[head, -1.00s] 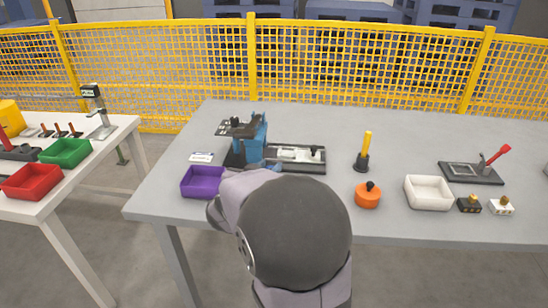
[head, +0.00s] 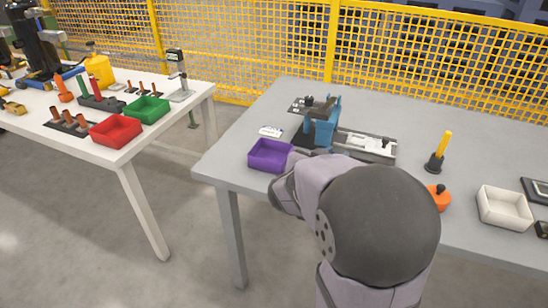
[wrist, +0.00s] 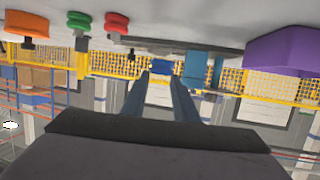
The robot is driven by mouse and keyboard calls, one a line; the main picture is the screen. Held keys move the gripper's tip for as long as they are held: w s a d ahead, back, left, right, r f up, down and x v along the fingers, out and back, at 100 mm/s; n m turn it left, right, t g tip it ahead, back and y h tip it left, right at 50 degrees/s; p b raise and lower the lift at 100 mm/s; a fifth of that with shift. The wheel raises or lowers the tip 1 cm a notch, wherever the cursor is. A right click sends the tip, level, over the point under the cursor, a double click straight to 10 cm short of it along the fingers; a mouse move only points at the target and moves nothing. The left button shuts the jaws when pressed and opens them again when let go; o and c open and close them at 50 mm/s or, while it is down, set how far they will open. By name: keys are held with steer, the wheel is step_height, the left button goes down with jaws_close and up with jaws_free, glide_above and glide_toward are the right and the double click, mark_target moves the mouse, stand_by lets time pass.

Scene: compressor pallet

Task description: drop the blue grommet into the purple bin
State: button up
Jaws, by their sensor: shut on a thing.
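The purple bin (head: 268,164) sits empty at the near left of the grey table in the head view. It also shows at the upper right of the wrist view (wrist: 283,50), where the scene looks upside down. My gripper (wrist: 162,74) is shut on the small blue grommet (wrist: 161,67), which shows between the fingertips. The grommet is clear of the bin, which lies off to the right in that view. In the head view my arm hides the gripper and the grommet; the arm's forward end is just right of the bin.
A blue press-like fixture (head: 322,132) with a dark base stands behind and right of the bin. A yellow-topped post (head: 440,150), an orange knobbed part (head: 439,198) and a white bin (head: 504,207) are farther right. A separate white table (head: 65,138) holds red and green bins.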

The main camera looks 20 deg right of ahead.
stand_by(0.4)
steer(key=w+a+r+p, duration=0.5)
steer(key=w+a+p, duration=0.6)
steer(key=p, duration=2)
steer(key=shift+w+a, duration=0.3)
steer(key=shift+w, duration=0.9)
steer(key=shift+f, duration=0.15)
steer(key=shift+f+b, duration=2)
steer(key=shift+f, duration=0.9)
steer(key=o, duration=1.2)
